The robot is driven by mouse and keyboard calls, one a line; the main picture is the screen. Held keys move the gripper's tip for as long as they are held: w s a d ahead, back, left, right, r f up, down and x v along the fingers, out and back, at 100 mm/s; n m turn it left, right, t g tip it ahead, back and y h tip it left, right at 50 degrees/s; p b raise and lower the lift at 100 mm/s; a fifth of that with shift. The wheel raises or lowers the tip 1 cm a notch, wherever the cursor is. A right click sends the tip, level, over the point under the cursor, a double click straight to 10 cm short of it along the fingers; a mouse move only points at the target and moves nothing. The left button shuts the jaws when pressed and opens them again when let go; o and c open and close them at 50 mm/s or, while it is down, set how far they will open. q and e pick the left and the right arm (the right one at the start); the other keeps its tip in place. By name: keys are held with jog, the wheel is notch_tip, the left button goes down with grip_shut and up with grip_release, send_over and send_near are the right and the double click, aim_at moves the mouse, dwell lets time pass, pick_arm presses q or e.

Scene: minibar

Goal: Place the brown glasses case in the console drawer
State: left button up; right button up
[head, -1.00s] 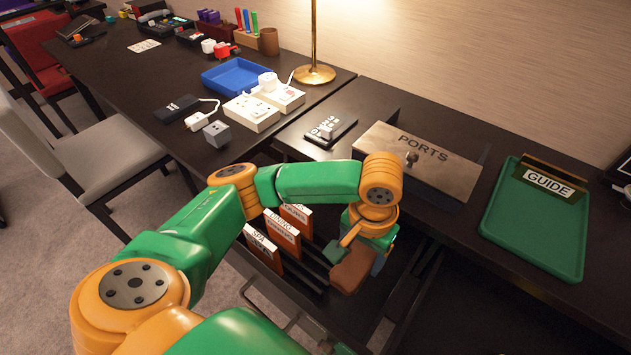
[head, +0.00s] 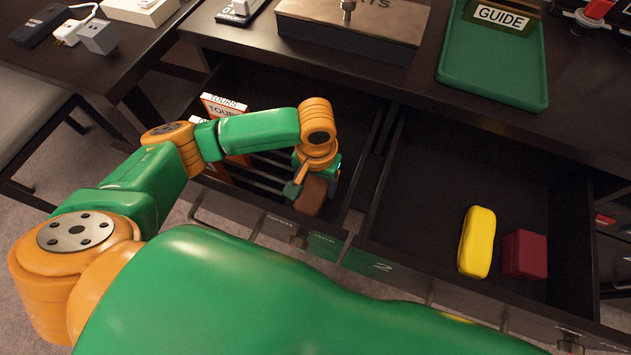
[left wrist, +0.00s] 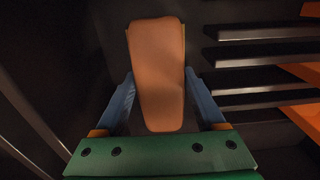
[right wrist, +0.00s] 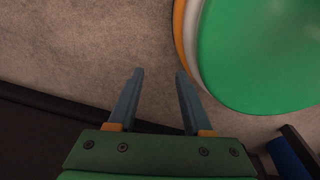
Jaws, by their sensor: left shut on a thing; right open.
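The brown glasses case (head: 312,195) is in my left gripper (head: 311,190), down inside the left open drawer (head: 262,85), right of its dividers. In the left wrist view the case (left wrist: 157,75) lies between the two blue fingers of my left gripper (left wrist: 158,90), which is shut on it. Whether the case touches the drawer floor I cannot tell. A second open drawer (head: 430,190), marked 2, is to the right. My right gripper (right wrist: 154,85) is open and empty above the carpet in the right wrist view; I cannot make it out in the head view.
The right drawer holds a yellow case (head: 477,241) and a dark red box (head: 525,254). Orange and white brochures (head: 225,108) stand among the left drawer's dividers. The desk above bears the metal PORTS box (head: 350,28) and a green GUIDE tray (head: 492,65). The right drawer's left part is free.

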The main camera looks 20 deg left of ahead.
aim_at(316, 183)
jog(key=shift+w+a, duration=0.1)
jog(key=shift+w, duration=0.05)
pick_arm(q)
jog(key=o, duration=1.4)
jog(key=shift+r, duration=0.2)
notch_tip(316, 183, up, 12)
jog(key=p, duration=0.4)
jog(key=shift+f+p, duration=0.1)
jog(key=shift+p, duration=0.2)
pick_arm(e)
jog(key=r, duration=0.1)
jog(key=s+a+r, duration=0.1)
jog(key=r, duration=0.1)
jog(key=s+r, duration=0.1)
jog(key=shift+a+r, duration=0.2)
jog(key=shift+a, duration=0.2)
jog(key=shift+d, duration=0.15)
